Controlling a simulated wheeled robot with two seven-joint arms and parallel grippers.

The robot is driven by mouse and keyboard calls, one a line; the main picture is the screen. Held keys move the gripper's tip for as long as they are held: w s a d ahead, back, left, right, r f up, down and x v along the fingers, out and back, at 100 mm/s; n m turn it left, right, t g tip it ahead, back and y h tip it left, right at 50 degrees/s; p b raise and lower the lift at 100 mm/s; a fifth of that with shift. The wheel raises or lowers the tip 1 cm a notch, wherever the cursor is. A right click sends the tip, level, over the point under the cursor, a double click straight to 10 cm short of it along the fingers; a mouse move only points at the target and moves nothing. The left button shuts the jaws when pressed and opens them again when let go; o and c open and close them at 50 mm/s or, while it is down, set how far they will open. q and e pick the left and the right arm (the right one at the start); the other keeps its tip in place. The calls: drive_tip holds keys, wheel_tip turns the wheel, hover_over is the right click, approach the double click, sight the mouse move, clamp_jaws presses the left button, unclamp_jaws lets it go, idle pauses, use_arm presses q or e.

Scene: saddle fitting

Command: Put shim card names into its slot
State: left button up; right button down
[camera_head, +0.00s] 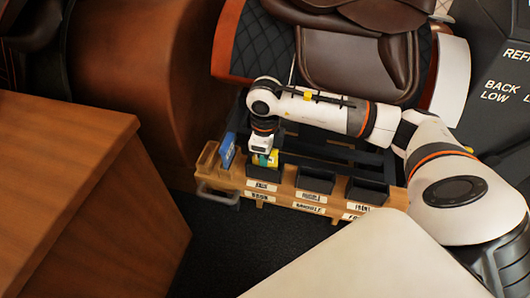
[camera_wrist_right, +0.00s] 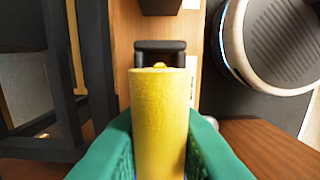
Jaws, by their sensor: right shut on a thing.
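A yellow piece (camera_wrist_right: 158,125), which may be the shim card, is held between the green fingers of my right gripper (camera_wrist_right: 160,150). In the head view the right gripper (camera_head: 264,160) is over the leftmost black bin (camera_head: 264,174) of the wooden rack (camera_head: 238,178), with a bit of yellow beside its fingers. I cannot tell whether the piece touches the bin. A blue card (camera_head: 227,150) stands upright at the rack's left end. The middle black bin (camera_head: 316,180) and the right black bin (camera_head: 367,191) look empty. The label lettering is too small to read surely. My left gripper is out of view.
A wooden cabinet (camera_head: 80,180) fills the left. A saddle (camera_head: 355,60) on a quilted pad (camera_head: 262,45) is behind the rack. A pale surface (camera_head: 365,260) lies in front. A grey panel (camera_head: 490,90) stands at the right. Dark floor (camera_head: 225,235) is clear left of centre.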

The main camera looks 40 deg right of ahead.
drive_tip(key=c, duration=1.2)
unclamp_jaws()
wheel_tip(320, 180, up, 11)
drive_tip(key=shift+f+p, duration=0.2)
drive_tip(key=shift+p, duration=0.9)
drive_tip(key=shift+r, duration=0.75)
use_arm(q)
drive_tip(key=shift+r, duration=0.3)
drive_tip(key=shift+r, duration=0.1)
